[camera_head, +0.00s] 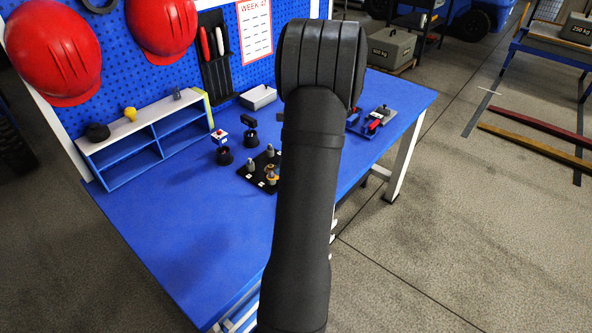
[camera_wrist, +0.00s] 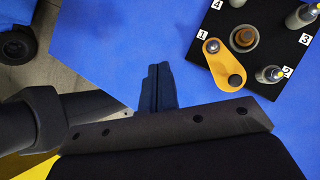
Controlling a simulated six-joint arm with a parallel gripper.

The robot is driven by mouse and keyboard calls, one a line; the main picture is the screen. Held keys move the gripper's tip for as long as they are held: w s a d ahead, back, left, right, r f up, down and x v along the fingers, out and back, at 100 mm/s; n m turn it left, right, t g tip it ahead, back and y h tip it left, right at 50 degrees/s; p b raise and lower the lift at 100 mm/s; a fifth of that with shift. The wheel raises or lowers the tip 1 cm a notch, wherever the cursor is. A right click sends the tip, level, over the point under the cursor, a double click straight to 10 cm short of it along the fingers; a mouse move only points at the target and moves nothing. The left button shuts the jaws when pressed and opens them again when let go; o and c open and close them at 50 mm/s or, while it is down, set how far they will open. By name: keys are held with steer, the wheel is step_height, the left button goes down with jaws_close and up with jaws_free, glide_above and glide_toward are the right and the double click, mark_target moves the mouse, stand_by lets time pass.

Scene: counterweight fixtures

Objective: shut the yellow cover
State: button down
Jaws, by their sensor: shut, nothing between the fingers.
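The yellow cover (camera_wrist: 213,63) is a flat yellow-orange piece on a black board (camera_wrist: 222,23) at the upper right of the wrist view. It has a silver screw at one end and a dark round knob at the other. It lies beside a grey round fitting with a brown top (camera_wrist: 243,38), which shows uncovered. In the head view the black board (camera_head: 243,171) is small and partly hidden by my arm. My gripper (camera_wrist: 158,68) is shut and empty, over the blue table, left of and below the cover and apart from it. The head view hides my gripper behind my arm.
Grey posts (camera_wrist: 270,74) stand on the board, near labels 2 and 3. Black cups (camera_head: 224,156), a white box with a red button (camera_head: 220,136) and a blue shelf (camera_head: 149,141) stand on the table (camera_head: 185,225). The table's near left is clear.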

steer(key=s+d+f+m+t, duration=0.25)
steer(key=d+m+t, duration=0.4)
steer(key=m, duration=0.75)
steer(key=s+d+f+m+t, duration=0.2)
steer(key=s+d+m+t, duration=0.4)
steer(key=m, duration=0.8)
steer(key=shift+t, duration=0.75)
steer(key=x, duration=1.6)
steer(key=shift+w, duration=0.1)
